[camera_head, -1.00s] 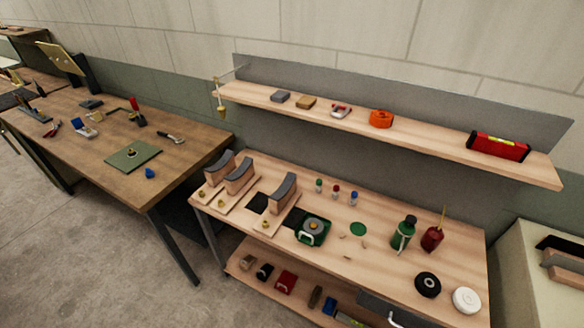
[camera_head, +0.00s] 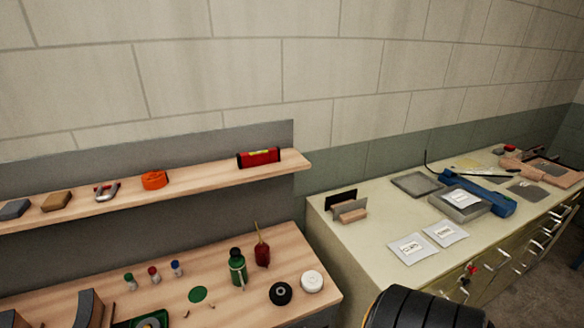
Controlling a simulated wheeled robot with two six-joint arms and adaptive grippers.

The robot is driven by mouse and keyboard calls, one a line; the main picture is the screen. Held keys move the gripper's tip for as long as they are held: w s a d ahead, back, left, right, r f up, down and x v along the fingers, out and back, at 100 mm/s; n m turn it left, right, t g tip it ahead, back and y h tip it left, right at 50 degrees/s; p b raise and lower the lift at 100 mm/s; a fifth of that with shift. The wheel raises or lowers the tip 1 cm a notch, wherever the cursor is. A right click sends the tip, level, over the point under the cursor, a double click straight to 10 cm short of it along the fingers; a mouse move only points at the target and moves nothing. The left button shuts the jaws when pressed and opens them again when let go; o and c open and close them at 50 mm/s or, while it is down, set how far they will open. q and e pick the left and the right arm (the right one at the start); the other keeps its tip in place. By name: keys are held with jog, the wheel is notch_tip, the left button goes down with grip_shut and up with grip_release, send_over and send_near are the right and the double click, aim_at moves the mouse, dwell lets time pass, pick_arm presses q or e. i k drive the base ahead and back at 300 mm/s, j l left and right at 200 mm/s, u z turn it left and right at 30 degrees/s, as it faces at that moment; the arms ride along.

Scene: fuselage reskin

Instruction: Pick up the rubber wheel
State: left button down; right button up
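A black round piece with a small pale centre (camera_head: 280,293) lies on the right part of the light wooden bench (camera_head: 225,272). It looks like a wheel or a roll; I cannot tell for sure that it is the rubber wheel. A white round piece (camera_head: 312,281) lies just right of it. Neither gripper shows in the head view, and nothing is seen held.
A green bottle (camera_head: 237,268) and a dark red oil can (camera_head: 262,248) stand behind the black piece. A wooden shelf (camera_head: 210,181) with a red level (camera_head: 258,158) runs above. A cream cabinet (camera_head: 350,260) with packets and trays stands at the right.

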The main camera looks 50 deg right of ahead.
aim_at(280, 293)
jog(key=l+z, duration=0.1)
jog(key=z, duration=1.35)
